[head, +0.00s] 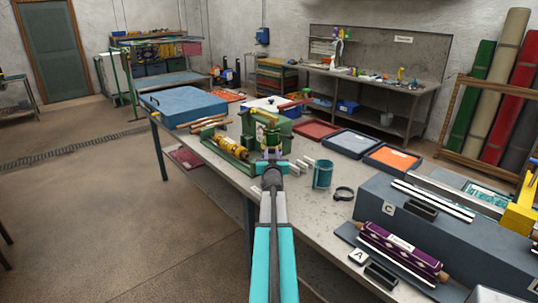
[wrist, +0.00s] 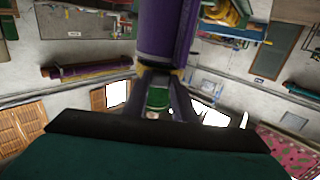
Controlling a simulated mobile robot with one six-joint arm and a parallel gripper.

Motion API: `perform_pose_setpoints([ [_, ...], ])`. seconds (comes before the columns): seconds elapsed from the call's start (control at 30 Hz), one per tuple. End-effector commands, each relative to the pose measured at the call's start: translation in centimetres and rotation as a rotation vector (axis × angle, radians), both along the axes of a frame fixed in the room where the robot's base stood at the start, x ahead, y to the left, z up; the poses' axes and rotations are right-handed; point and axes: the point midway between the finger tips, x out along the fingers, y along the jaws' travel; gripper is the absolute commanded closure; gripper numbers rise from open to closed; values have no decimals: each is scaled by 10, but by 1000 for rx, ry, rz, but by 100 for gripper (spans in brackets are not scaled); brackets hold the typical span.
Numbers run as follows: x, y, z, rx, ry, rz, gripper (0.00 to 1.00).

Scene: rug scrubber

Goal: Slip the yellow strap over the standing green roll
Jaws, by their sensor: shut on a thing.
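My gripper (head: 272,156) is at the end of the teal arm, over the table in front of the green machine. In the wrist view a narrow yellow band, which looks like the yellow strap (wrist: 178,72), shows at the purple parts by my jaws. My gripper is shut on it, though little of its loop shows. A green piece (wrist: 158,98) shows between the purple parts; I cannot tell whether it is the roll. In the head view a standing blue-green cylinder (head: 322,174) is right of my gripper and apart from it. No strap shows around it.
The green machine (head: 279,128) with a yellow roller (head: 223,145) stands behind and left of my gripper. A black ring (head: 343,193) lies beside the cylinder. A purple patterned roll (head: 400,248) lies at the front right. Shallow trays (head: 350,143) stand farther back.

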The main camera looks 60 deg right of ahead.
Motion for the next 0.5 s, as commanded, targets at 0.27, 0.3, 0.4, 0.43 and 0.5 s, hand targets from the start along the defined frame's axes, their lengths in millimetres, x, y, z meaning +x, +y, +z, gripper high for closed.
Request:
perform_pose_setpoints([
  [0.27, 4, 3, -6, 0, 0, 5, 100],
  [0.3, 4, 4, -6, 0, 0, 6, 100],
  [0.4, 6, 5, -6, 0, 0, 7, 100],
  [0.43, 6, 5, -6, 0, 0, 7, 100],
  [0.5, 6, 5, -5, 0, 0, 8, 100],
])
